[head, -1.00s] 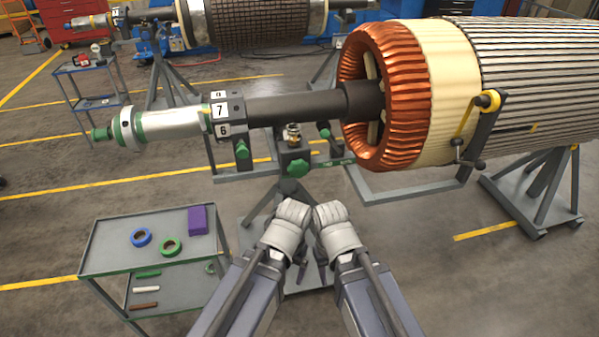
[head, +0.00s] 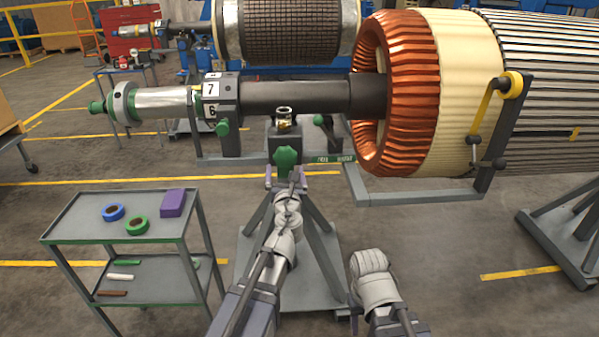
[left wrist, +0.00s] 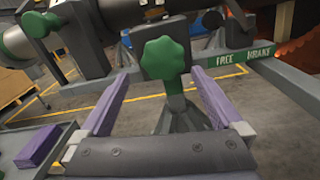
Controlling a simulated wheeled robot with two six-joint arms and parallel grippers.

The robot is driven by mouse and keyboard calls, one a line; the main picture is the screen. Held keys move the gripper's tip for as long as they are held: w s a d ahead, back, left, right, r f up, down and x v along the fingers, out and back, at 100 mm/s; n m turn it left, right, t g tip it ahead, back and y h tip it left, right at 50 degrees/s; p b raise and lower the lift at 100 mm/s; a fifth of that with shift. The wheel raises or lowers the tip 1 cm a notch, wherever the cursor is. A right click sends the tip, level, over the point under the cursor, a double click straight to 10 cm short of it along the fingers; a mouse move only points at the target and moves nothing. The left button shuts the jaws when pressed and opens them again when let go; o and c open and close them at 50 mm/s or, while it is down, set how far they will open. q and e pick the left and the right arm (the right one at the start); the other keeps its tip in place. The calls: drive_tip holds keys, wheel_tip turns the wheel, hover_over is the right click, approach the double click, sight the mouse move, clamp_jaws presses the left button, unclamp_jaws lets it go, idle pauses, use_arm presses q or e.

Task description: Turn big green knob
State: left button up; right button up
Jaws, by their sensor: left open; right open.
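The big green knob (head: 287,158) is lobed and sits on the front of a dark block on the stand below the rotor shaft. In the left wrist view the knob (left wrist: 164,58) lies ahead, between the two purple fingers. My left gripper (head: 285,172) is open just in front of and below the knob; in the left wrist view its fingers (left wrist: 158,82) are spread wide on either side with nothing between them. Whether they touch the knob is not clear. My right arm is low at the right, its wrist (head: 372,275) showing; its fingers are hidden.
A green plate (left wrist: 244,56) beside the knob reads FREE and BRAKE. A cart (head: 75,235) with tape rolls and a purple block stands left. The copper-wound rotor end (head: 400,90) is at right.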

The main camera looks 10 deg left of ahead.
sight(286, 159)
use_arm(q)
drive_tip(key=shift+m, duration=0.4)
drive_tip(key=shift+d+x, duration=0.15)
drive_tip(key=shift+x, duration=1.85)
drive_tip(key=shift+d+x, duration=0.1)
drive_tip(key=shift+x, duration=1.9)
drive_tip(key=shift+r, duration=0.1)
drive_tip(key=c, duration=1.1)
